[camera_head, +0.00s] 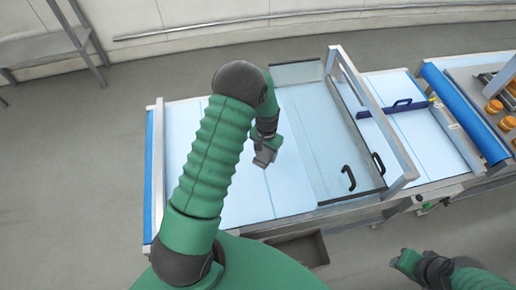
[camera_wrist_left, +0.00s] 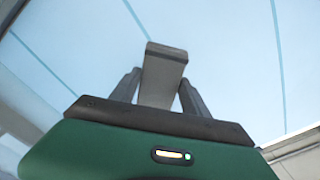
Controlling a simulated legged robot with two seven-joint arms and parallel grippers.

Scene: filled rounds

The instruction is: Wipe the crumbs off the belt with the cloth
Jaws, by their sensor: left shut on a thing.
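The pale blue belt (camera_head: 240,185) runs left to right under a metal frame. My left gripper (camera_head: 265,150) is above the belt, left of the clear guard. It is shut on a grey, block-like piece that I take for the folded cloth (camera_head: 264,159). In the left wrist view the cloth (camera_wrist_left: 163,75) sticks out between the two fingers (camera_wrist_left: 160,88), with the belt (camera_wrist_left: 225,60) behind it. I cannot tell whether the cloth touches the belt. I make out no crumbs in either view. My right gripper (camera_head: 425,268) is low at the right, off the belt, its jaws unclear.
A clear guard (camera_head: 325,135) with black handles (camera_head: 348,178) covers the middle of the belt. A metal frame (camera_head: 375,120) stands over it. A blue bar (camera_head: 390,108) crosses the belt farther right. Orange-topped rounds (camera_head: 507,123) stand at the far right. A grey bin (camera_head: 300,250) sits below the front edge.

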